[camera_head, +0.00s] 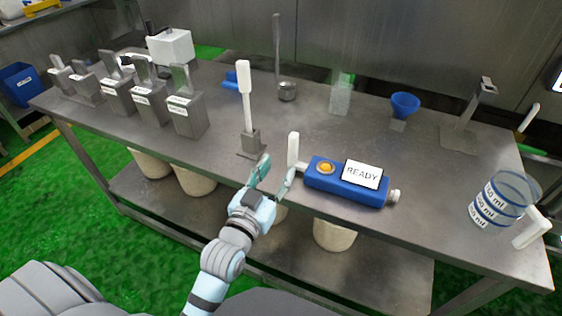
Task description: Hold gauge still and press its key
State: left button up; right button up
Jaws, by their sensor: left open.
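The gauge (322,190) is a blue box lying on the steel table near its front edge. Its white display (361,174) reads READY, and its round yellow key (326,168) sits on top at the left end. A white upright handle (293,150) joins the gauge's left end. My left gripper (275,177) is open at the table's front edge, just left of the gauge. One finger is close to the white handle; I cannot tell whether they touch. Nothing shows between the fingers. My right gripper is not in view.
A measuring jug (500,200) stands at the right end. Several metal containers (187,115) line the left side. A blue funnel (404,105) is behind the gauge. The table between gauge and jug is clear.

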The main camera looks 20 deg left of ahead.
aim_at(291, 149)
pick_arm(q)
jog(key=w, duration=1.1)
grip_shut()
jog(key=shift+f, duration=0.2)
jog(key=shift+s, duration=0.1)
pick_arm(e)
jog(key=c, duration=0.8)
pick_arm(q)
jog(key=shift+f, duration=0.1)
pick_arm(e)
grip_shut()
